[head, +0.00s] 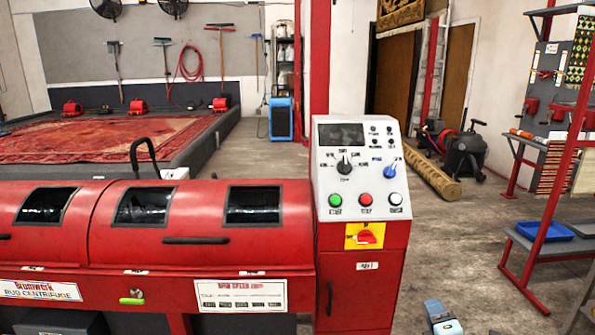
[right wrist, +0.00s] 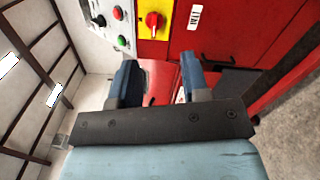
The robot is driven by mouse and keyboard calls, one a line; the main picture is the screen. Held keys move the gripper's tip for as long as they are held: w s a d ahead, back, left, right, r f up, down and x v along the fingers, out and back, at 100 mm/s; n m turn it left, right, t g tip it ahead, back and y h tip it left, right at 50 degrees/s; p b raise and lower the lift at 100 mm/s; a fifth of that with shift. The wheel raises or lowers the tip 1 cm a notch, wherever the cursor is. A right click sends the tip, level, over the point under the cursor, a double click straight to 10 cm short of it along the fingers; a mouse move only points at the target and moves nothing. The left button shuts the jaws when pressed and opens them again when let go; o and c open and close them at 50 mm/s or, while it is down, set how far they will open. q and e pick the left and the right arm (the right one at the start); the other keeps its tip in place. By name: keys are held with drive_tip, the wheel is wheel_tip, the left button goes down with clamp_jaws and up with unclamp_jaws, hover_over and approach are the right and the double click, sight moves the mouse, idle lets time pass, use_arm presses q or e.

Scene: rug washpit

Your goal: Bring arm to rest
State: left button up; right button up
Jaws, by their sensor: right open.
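My right gripper (head: 441,317) shows at the bottom edge of the head view, in front of the floor and to the right of the red control cabinet (head: 362,275). In the right wrist view the same gripper (right wrist: 160,76) has its two dark blue fingers apart, with nothing held between them. The red cabinet (right wrist: 224,38) with its yellow-backed red switch (right wrist: 154,20) lies beyond the fingers. Most of the right arm is hidden below the head view. My left gripper is in neither view.
A red rug centrifuge (head: 200,222) fills the left front, joined to the grey control panel (head: 362,165). A red metal rack with a blue tray (head: 545,231) stands at the right. A rolled rug (head: 432,170) lies farther back. The floor (head: 455,235) between is clear.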

drive_tip(key=d+n, duration=0.1)
drive_tip(key=d, duration=0.4)
drive_tip(key=s+a+f+m+g+y, duration=0.1)
drive_tip(key=s+a+f+m+g, duration=0.3)
drive_tip(key=s, duration=0.7)
drive_tip(key=s+a+f+m+g+y, duration=0.1)
drive_tip(key=s+a+f+m+g, duration=0.1)
drive_tip(key=s+f+m, duration=0.65)
drive_tip(key=s+a+f+m+g+y, duration=0.1)
drive_tip(key=s+a+f+m+g, duration=0.1)
drive_tip(key=s, duration=1.2)
drive_tip(key=w+a+r+m+t, duration=0.15)
drive_tip(key=a+m, duration=0.35)
drive_tip(key=a, duration=0.6)
use_arm(q)
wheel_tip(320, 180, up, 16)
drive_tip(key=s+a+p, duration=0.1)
drive_tip(key=p, duration=2.1)
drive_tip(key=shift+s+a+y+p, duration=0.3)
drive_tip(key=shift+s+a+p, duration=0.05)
use_arm(e)
wheel_tip(320, 180, up, 17)
drive_tip(key=d, duration=0.1)
drive_tip(key=shift+s+d+f, duration=0.2)
drive_tip(key=shift+s, duration=0.2)
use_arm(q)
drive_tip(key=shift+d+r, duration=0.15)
use_arm(e)
drive_tip(key=shift+g, duration=0.25)
drive_tip(key=shift+c, duration=0.2)
